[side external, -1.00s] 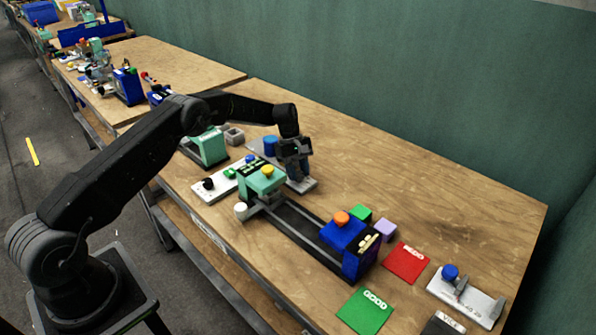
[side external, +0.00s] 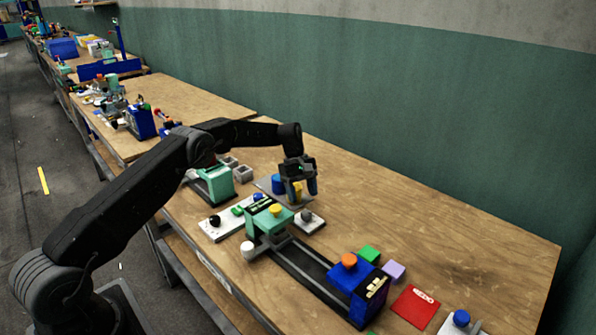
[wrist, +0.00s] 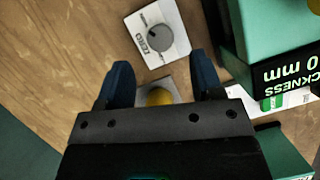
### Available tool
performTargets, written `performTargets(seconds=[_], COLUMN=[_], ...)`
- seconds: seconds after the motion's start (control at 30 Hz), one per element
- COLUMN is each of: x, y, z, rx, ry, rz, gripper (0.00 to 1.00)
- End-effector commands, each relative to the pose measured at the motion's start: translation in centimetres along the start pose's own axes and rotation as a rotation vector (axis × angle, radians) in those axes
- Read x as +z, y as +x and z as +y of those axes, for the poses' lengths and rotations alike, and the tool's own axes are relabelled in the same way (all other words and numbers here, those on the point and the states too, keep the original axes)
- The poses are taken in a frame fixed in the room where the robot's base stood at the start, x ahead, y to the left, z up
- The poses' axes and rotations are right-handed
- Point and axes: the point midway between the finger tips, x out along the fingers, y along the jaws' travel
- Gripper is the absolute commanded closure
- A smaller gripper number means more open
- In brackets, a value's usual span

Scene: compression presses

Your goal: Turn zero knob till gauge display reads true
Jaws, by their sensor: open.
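The zero knob (wrist: 156,38) is a round grey dial on a white plate lettered ZERO, seen beyond my fingertips in the wrist view. It also shows right of the teal gauge in the side view (side external: 306,215). The gauge display (wrist: 290,73) has bright lettering on black, with "CKNESS" and "0 mm" visible; the rest is cut off. My gripper (side external: 299,190) is open, above and behind the knob, apart from it. In the wrist view, a yellow object (wrist: 158,97) shows between my fingers (wrist: 165,85), partly hidden; I cannot tell that they touch it.
The teal gauge body (side external: 269,221) stands close beside the knob. A rail leads to a blue block with an orange knob (side external: 349,260).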

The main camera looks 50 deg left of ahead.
Motion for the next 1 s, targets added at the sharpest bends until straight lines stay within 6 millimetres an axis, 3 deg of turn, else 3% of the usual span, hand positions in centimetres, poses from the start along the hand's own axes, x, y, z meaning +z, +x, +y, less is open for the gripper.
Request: performTargets(seconds=[0.2,0.4,1.0], x=[-0.1,-0.1,0.5], y=[-5.2,-7.3,-8.8], z=[0.1,0.0,0.0], rx=[0.004,0.001,0.005], ry=[0.001,0.000,0.015], rz=[0.003,0.001,0.009], gripper=[0.40,0.40,0.40])
